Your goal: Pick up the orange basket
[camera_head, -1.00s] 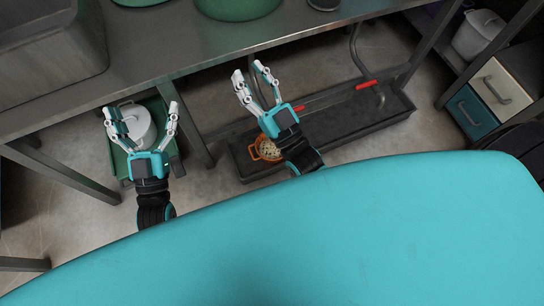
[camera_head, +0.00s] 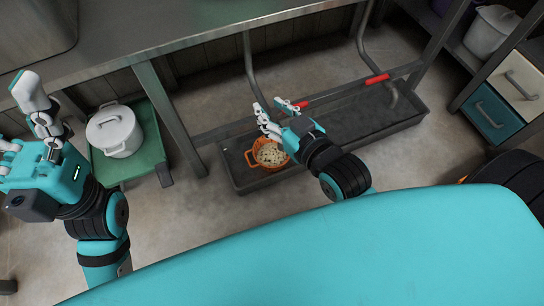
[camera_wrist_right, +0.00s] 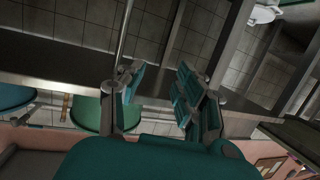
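The orange basket (camera_head: 254,163) sits in the left end of the long dark tray on the floor and holds pale, speckled contents. My right gripper (camera_head: 268,104) is just beyond and to the right of the basket in the head view, with its white fingers apart and nothing between them. In the right wrist view its two fingers (camera_wrist_right: 158,72) also stand apart with an empty gap; I cannot make out the basket there. My left gripper (camera_head: 14,118) is at the left edge, raised close to the camera, with its fingers spread and empty.
The dark tray (camera_head: 345,140) lies under a metal table (camera_head: 190,30) with legs and a red-marked bar (camera_head: 377,79). A white lidded pot (camera_head: 114,130) stands on a green stool (camera_head: 150,150). A drawer cabinet (camera_head: 490,112) is at right. Floor is clear before the tray.

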